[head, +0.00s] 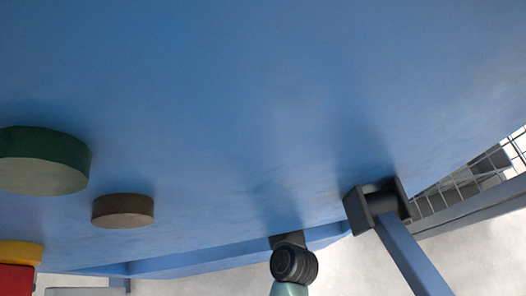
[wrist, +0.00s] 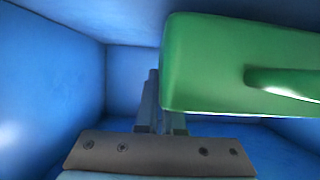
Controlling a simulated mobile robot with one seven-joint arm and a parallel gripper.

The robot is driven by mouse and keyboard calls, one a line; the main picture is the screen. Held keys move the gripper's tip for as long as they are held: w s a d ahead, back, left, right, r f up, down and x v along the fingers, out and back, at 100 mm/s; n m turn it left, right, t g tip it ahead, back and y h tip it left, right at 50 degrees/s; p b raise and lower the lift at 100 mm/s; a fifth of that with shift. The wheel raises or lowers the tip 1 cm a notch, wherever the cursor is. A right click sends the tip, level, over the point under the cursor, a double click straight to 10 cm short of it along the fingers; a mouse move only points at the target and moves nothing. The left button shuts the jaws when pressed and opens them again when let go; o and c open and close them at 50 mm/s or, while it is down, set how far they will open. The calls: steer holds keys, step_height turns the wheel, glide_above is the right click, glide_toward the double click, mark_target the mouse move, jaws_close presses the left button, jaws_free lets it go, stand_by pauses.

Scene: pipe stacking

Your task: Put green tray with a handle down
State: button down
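The green tray with a handle (wrist: 215,65) fills the right of the wrist view, close to the camera, with its raised handle (wrist: 285,82) at the right edge. My gripper (wrist: 161,118) is at the tray's left edge in the wrist view. Its fingers are close together, with that edge lined up with the gap between them, and it looks shut on the tray. The tray hides much of the right finger, so the contact itself is not visible. Neither my gripper nor this tray can be made out in the head view.
Blue walls (wrist: 50,75) surround the tray on several sides in the wrist view. In the head view, a broad blue surface (head: 270,90) carries a green round block (head: 42,165) and a brown round block (head: 123,211). Yellow (head: 20,252) and red (head: 15,280) pieces show lower left.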

steer(key=w, duration=0.3)
steer(key=shift+w+a+r, duration=0.1)
steer(key=shift+w+a, duration=0.25)
steer(key=shift+w, duration=0.05)
steer(key=shift+w+f+b, duration=0.15)
steer(key=shift+f+b, duration=0.5)
steer(key=shift+b, duration=0.05)
steer(key=shift+f, duration=0.15)
steer(key=c, duration=1.5)
jaws_free()
steer(key=shift+f, duration=0.2)
steer(key=o, duration=0.5)
steer(key=shift+c, duration=0.2)
